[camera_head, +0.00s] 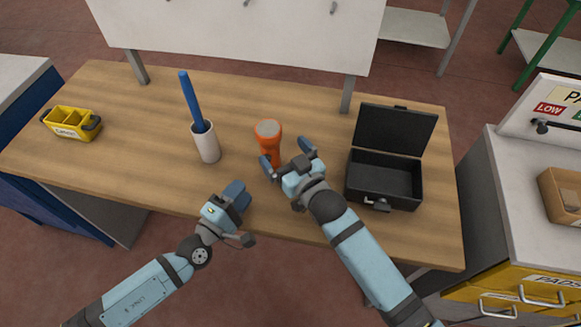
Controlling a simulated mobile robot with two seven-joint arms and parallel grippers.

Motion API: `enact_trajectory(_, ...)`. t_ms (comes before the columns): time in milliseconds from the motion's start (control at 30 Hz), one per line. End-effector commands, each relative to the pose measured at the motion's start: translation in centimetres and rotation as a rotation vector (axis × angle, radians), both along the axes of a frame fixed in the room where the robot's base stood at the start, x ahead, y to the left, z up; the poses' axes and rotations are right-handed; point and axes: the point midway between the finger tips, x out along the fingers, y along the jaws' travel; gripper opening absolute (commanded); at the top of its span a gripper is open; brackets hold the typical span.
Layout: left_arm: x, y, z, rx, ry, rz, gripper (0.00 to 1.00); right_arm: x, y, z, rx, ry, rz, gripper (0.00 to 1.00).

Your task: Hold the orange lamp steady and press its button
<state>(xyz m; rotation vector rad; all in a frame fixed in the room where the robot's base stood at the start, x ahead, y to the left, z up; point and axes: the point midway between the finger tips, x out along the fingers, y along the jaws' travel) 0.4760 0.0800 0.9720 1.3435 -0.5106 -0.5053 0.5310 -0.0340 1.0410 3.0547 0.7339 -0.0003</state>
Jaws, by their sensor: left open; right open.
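The orange lamp (268,131) stands on the wooden workbench, a little right of its middle, with its wider head up. Its button cannot be made out. My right gripper (287,154) is open, just in front of the lamp and to its right. One of its fingers overlaps the lower part of the lamp in the picture, and I cannot tell whether it touches. My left gripper (237,192) is at the front edge of the bench, left of and nearer than the lamp, apart from it, open and empty.
A white cup (207,146) with a blue stick (190,98) stands left of the lamp. An open black case (386,178) sits to the right. A yellow caddy (72,123) is at the far left. A white board (235,30) rises behind the wooden bench (130,150).

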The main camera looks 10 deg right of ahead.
Motion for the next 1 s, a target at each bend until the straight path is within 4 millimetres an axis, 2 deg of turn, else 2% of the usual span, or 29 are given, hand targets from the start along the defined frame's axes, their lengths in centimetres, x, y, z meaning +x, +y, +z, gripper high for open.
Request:
enact_trajectory(33, 0.0, 0.0, 0.0, -0.001, 0.001, 0.000, 0.43, 1.1, 0.5, 0.1, 0.001, -0.002, 0.000, 0.99)
enact_trajectory(200, 0.0, 0.0, 0.0, -0.002, 0.001, 0.001, 0.43, 3.8, 2.0, 0.1, 0.000, -0.001, 0.000, 0.99)
enact_trajectory(400, 0.0, 0.0, 0.0, -0.002, 0.001, 0.001, 0.43, 6.0, 3.1, 0.0, 0.000, -0.001, 0.000, 0.99)
enact_trajectory(833, 0.0, 0.0, 0.0, -0.002, 0.001, 0.001, 0.43, 6.8, 3.4, 0.0, 0.000, 0.000, 0.000, 0.99)
enact_trajectory(1000, 0.0, 0.0, 0.0, -0.002, 0.001, 0.001, 0.43, 6.7, 3.4, 0.0, 0.000, 0.000, 0.000, 0.60)
